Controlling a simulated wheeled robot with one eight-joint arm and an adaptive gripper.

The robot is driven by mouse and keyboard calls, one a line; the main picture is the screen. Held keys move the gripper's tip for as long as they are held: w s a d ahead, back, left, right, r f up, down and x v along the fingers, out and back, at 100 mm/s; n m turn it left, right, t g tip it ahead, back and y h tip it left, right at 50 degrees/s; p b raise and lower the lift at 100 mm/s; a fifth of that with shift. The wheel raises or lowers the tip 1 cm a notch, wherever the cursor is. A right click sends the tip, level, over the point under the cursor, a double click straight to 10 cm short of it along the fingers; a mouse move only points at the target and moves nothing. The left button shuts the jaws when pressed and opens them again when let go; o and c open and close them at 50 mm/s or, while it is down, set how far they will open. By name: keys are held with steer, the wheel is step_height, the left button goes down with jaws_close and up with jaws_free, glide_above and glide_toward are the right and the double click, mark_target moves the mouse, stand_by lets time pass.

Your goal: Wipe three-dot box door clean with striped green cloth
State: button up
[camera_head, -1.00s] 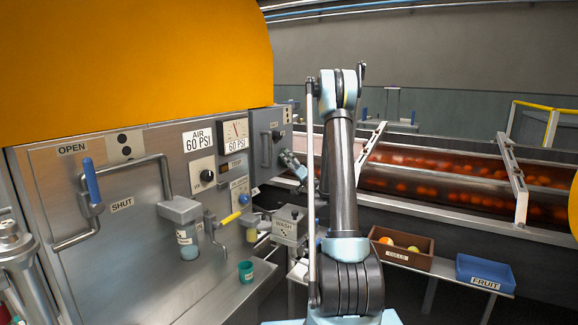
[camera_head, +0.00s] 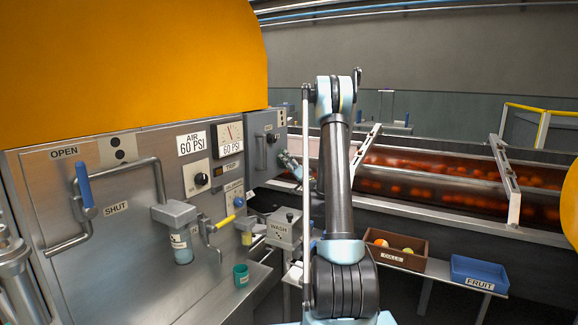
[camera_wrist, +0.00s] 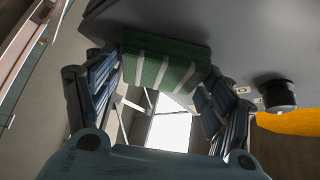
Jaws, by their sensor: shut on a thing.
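The striped green cloth (camera_wrist: 158,50) is held between the two fingers of my gripper (camera_wrist: 168,68) in the wrist view. It is a folded green pad with pale stripes. Behind it, a grey surface (camera_wrist: 235,30) fills the upper part of that view, close to or touching the cloth; I cannot tell which. In the head view, a grey box with a handled door (camera_head: 264,150) stands at the far right end of the steel panel. My gripper (camera_head: 291,165) is at the right side of this box, and the cloth is hidden there. I cannot make out three dots on the box.
The steel panel (camera_head: 60,240) carries a blue-handled lever (camera_head: 85,185), a two-dot plate (camera_head: 118,149), gauges and a yellow-handled valve (camera_head: 224,221). A brown crate (camera_head: 405,262) and a blue fruit tray (camera_head: 479,272) are at right.

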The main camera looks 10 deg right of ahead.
steer(key=shift+s+d, duration=0.55)
steer(key=shift+d, duration=0.25)
steer(key=shift+s+d, duration=0.6)
steer(key=shift+d, duration=0.2)
steer(key=shift+s+d, duration=0.55)
steer(key=shift+d, duration=0.25)
steer(key=shift+d, duration=0.1)
steer(key=shift+s+d, duration=0.9)
steer(key=shift+d, duration=0.2)
